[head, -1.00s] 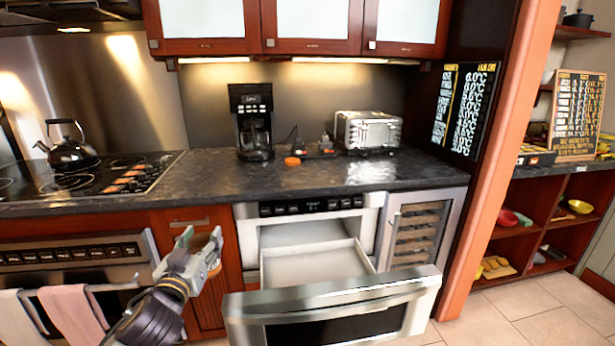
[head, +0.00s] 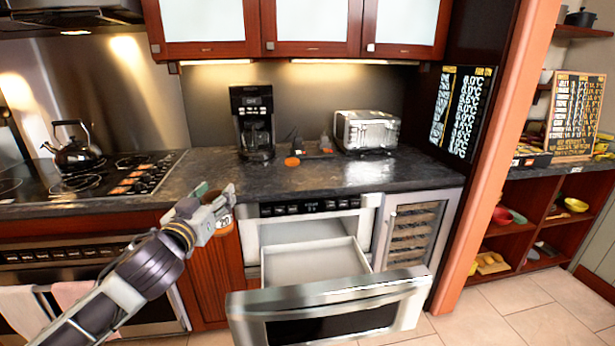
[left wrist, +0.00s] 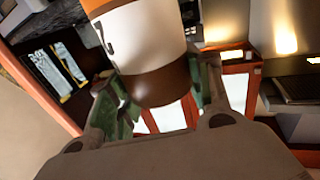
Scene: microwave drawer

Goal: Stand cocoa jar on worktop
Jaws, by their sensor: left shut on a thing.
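My left gripper (head: 217,203) is shut on the cocoa jar, in front of the worktop's front edge in the head view. The jar (left wrist: 147,48) fills the upper middle of the left wrist view. It has a white label with dark marks, an orange band and a brown end. The gripper's green-padded fingers are on either side of it. The dark stone worktop (head: 300,182) runs behind the gripper. My right gripper is not in view.
The drawer (head: 325,293) below the worktop stands pulled out, with an empty-looking inside. A coffee maker (head: 253,120), an orange object (head: 292,162) and a toaster (head: 366,131) stand towards the back of the worktop. A kettle (head: 75,150) is on the hob. The worktop's front is bare.

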